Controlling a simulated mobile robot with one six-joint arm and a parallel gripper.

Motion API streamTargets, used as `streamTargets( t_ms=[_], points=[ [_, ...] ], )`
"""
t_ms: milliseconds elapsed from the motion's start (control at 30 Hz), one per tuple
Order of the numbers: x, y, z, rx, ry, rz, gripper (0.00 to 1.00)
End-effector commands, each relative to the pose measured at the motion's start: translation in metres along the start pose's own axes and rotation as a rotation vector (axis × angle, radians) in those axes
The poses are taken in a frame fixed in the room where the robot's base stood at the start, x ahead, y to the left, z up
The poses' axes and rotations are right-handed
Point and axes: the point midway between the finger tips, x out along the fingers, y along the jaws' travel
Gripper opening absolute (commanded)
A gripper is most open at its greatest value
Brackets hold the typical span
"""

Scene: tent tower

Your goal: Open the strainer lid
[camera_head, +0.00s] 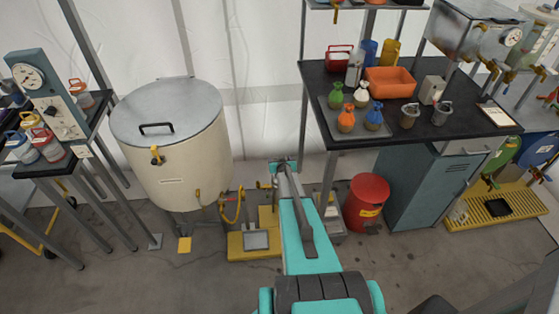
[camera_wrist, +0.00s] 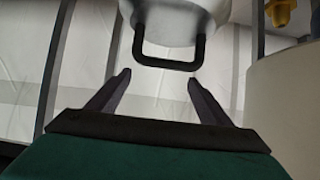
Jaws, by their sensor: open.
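In the wrist view, a pale grey rounded body (camera_wrist: 175,20) carries a black U-shaped handle (camera_wrist: 168,64). I cannot tell for certain whether this is the strainer lid. My gripper (camera_wrist: 157,79) is open, its two dark fingers pointing toward the handle, with the handle ahead of the fingertips and nothing held. In the head view, my gripper (camera_head: 283,165) is small, right of the cream tank and beside the dark bench's left leg. No strainer is clearly visible there; my arm may hide it.
The cream tank (camera_head: 185,165) has a closed grey lid (camera_head: 180,105) with a black handle. A red bin (camera_head: 367,202) stands right of my arm. The dark bench (camera_head: 455,122) holds bottles and an orange tray (camera_head: 390,82). A yellow platform (camera_head: 240,247) lies on the floor.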

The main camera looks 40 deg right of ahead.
Motion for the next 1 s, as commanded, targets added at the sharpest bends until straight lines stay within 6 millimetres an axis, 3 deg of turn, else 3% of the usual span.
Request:
streamTargets(
  t_ms=[1000],
  points=[
    [-0.092, -0.002, 0.001, -0.002, -0.001, -0.001, 0.73]
  ],
)
